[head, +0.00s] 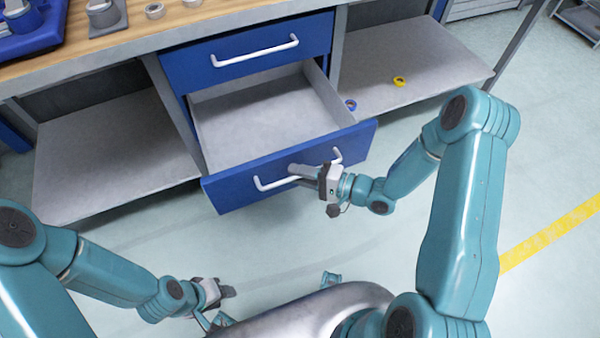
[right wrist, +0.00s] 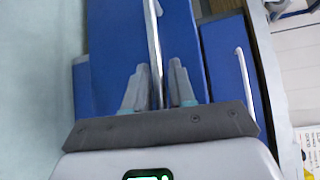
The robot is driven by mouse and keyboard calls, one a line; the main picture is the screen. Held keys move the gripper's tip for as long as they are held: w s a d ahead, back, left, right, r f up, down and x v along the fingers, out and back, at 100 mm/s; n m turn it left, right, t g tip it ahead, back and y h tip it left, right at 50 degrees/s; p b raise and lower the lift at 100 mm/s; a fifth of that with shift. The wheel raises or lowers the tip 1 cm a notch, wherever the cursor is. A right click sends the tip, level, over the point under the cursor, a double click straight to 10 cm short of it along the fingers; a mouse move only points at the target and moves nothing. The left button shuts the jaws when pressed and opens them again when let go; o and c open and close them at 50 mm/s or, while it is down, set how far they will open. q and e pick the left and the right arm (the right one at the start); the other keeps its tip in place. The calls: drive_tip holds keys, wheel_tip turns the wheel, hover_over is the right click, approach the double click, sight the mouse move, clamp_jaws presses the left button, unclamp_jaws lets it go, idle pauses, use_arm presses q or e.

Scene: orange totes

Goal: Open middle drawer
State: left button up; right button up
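The middle drawer (head: 222,192), blue-fronted with a grey inside, stands far out below a shut top drawer. Its inside looks empty. Its white bar handle (head: 262,187) also shows in the right wrist view (right wrist: 153,35). My right gripper (head: 300,172) is at this handle. In the right wrist view its two fingers (right wrist: 158,80) stand on either side of the bar, with a small gap showing, so they are around it but not closed on it. My left gripper (head: 224,293) is low at the front, away from the drawers; its finger opening is unclear.
The shut top drawer (head: 250,45) has a white handle. Grey shelves flank the drawers; the right shelf (head: 430,60) holds a yellow tape roll (head: 399,81) and a blue one (head: 351,104). A wooden worktop (head: 190,22) is above. Floor in front is clear.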

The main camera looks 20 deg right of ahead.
drive_tip(key=shift+o, duration=0.3)
drive_tip(key=p+v, duration=0.2)
drive_tip(key=v, duration=1.4)
drive_tip(key=shift+d, duration=0.15)
drive_tip(key=shift+s, duration=0.1)
drive_tip(key=w+a+f+n+g+h, duration=0.2)
drive_tip(key=w+a+f+n+h, duration=0.1)
drive_tip(key=w+a+f+h, duration=0.35)
drive_tip(key=s+a+f+n+g+h, duration=0.1)
drive_tip(key=s+a+f+n+g, duration=0.2)
drive_tip(key=s+a+g, duration=0.3)
drive_tip(key=s+a+f+n+g+h, duration=0.1)
drive_tip(key=s+a+f+n+g, duration=0.2)
drive_tip(key=s, duration=0.5)
wheel_tip(320, 180, up, 16)
drive_tip(key=p, duration=1.6)
drive_tip(key=shift+w+a+m+p, duration=0.15)
drive_tip(key=shift+a+m+p, duration=0.15)
drive_tip(key=shift+m, duration=0.1)
